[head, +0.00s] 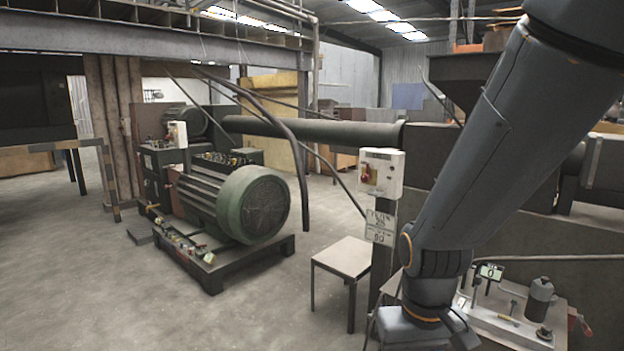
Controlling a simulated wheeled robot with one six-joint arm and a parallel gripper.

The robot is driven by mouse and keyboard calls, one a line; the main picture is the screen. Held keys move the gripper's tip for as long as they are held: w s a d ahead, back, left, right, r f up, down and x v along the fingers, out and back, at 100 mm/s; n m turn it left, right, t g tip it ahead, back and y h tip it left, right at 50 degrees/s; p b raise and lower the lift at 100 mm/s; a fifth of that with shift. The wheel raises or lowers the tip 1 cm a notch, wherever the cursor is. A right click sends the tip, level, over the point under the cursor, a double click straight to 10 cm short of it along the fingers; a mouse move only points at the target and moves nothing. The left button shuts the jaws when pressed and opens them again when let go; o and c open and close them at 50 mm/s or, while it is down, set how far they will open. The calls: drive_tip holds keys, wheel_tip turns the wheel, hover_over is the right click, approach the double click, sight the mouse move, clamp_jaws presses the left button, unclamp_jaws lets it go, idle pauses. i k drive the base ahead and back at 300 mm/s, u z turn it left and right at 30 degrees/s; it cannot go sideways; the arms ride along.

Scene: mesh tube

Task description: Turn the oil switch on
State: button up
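A pale switch box (381,172) is mounted on a dark post right of centre. A red and yellow rotary switch (367,174) is on its front. A second, smaller pale switch box (177,134) with a red part stands by the machine at the left. I cannot tell which one is the oil switch, and no readable label says so. Both switches are too small for me to tell their positions. My arm comes down across the right side, and its lower end leaves the bottom edge. My gripper is not in view.
A big green motor (255,205) on a dark base stands left of centre. A small pale table (343,257) stands left of the post. A bench (515,318) with tools and a grey bottle (540,297) is at lower right. The concrete floor (90,290) at front left is clear.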

sight(365, 178)
drive_tip(key=u, duration=0.3)
drive_tip(key=i, duration=0.65)
drive_tip(key=z, duration=0.45)
drive_tip(key=i, duration=0.8)
drive_tip(key=z, duration=0.7)
